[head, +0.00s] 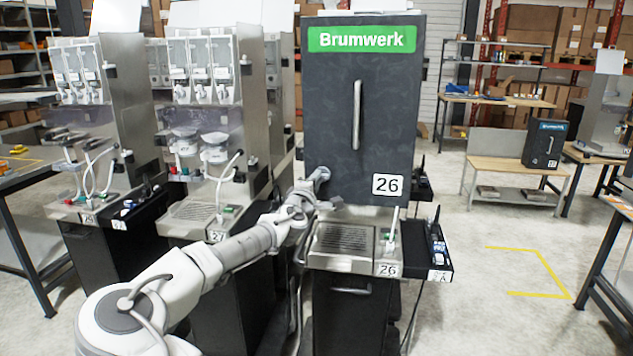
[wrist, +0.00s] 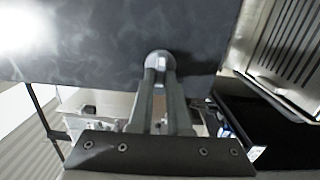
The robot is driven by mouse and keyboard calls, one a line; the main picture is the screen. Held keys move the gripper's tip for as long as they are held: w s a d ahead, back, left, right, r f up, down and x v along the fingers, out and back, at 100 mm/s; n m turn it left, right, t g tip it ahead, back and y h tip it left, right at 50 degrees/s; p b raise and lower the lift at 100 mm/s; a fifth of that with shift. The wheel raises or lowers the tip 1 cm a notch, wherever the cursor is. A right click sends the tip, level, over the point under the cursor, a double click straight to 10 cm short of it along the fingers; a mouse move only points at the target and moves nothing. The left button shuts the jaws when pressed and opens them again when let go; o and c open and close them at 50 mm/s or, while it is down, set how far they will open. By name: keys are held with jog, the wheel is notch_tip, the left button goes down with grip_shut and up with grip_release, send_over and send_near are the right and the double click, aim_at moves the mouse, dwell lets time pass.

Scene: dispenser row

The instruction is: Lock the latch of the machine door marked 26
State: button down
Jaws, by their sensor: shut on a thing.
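The dark door (head: 335,100) of machine 26 carries a vertical handle (head: 356,115) and a white 26 label (head: 388,185). It looks closed, above a drip tray. My gripper (head: 326,188) is at the door's lower left edge. In the wrist view the two fingers (wrist: 161,78) are shut on a small rounded grey piece, which looks like the latch (wrist: 158,59), against the dark side surface. The fingers hide most of it, so its turn position cannot be told. In the head view the latch is hidden behind my gripper.
The drip tray (head: 345,238) sits below the door, and a black side bin (head: 437,250) is at its right. The neighbouring dispenser (head: 205,130) stands close on the left, behind my arm. Open floor (head: 480,220) lies to the right.

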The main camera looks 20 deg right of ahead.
jog(key=c, duration=0.9)
grip_release()
jog(key=shift+o, duration=0.2)
jog(key=v, duration=1.7)
jog(key=shift+s+a, duration=0.15)
jog(key=shift+a, duration=0.05)
jog(key=shift+r, duration=0.1)
